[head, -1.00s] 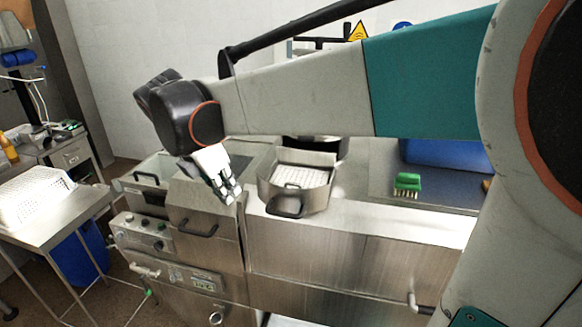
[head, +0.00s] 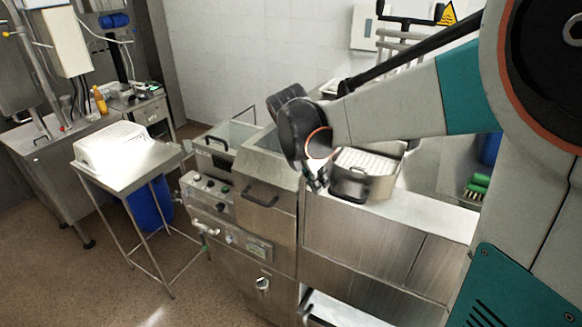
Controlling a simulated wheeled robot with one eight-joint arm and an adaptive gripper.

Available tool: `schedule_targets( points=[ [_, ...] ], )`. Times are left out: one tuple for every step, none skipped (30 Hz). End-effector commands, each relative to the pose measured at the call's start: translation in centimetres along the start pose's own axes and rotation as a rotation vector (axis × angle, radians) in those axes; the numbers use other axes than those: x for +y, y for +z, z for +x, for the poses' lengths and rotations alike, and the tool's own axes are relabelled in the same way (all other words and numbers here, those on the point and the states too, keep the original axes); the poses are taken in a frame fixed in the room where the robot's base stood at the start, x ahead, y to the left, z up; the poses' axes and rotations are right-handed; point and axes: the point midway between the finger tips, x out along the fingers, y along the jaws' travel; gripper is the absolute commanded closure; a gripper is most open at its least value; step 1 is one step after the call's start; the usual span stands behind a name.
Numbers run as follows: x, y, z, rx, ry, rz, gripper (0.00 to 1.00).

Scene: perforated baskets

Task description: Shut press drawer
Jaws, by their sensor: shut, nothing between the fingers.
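A rounded steel drawer (head: 376,187) with a black handle (head: 350,188) stands out at the front of the counter, right of centre. A white perforated basket (head: 368,162) shows inside it. A second open steel compartment (head: 243,133) with a black handle (head: 216,146) is at the machine's left end; I cannot tell which of the two is the press drawer. My gripper (head: 316,182) is shut and empty. In the picture it is just left of the rounded drawer's handle; contact cannot be told. My wrist hides part of the drawer's left side.
A sloped steel cover (head: 266,172) with a handle is between the compartment and my gripper. A control panel (head: 212,190) is on the machine's left front. A steel table (head: 140,165) with a white perforated crate (head: 108,145) stands left. The floor (head: 100,285) in front is clear.

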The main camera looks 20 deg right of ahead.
Motion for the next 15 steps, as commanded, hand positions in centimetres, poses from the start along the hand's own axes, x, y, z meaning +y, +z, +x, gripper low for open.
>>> schedule_targets(
  points=[
    [0.0,0.0,0.0,0.0,0.0,0.0,1.0],
    [0.0,0.0,0.0,0.0,0.0,0.0,1.0],
    [0.0,0.0,0.0,0.0,0.0,0.0,1.0],
    [0.0,0.0,0.0,0.0,0.0,0.0,1.0],
    [0.0,0.0,0.0,0.0,0.0,0.0,1.0],
    [0.0,0.0,0.0,0.0,0.0,0.0,1.0],
    [0.0,0.0,0.0,0.0,0.0,0.0,1.0],
    [0.0,0.0,0.0,0.0,0.0,0.001,1.0],
    [0.1,0.1,0.1,0.0,0.0,0.001,1.0],
    [0.1,0.2,0.1,0.0,0.0,0.001,1.0],
    [0.2,0.3,0.2,0.0,-0.001,0.001,1.0],
    [0.3,0.5,0.3,0.0,-0.001,0.002,1.0],
    [0.4,0.8,0.4,0.0,-0.001,0.003,1.0],
    [0.5,1.0,0.5,0.0,-0.001,0.004,1.0],
    [0.7,1.5,0.7,0.0,-0.002,0.004,1.0]
  ],
)
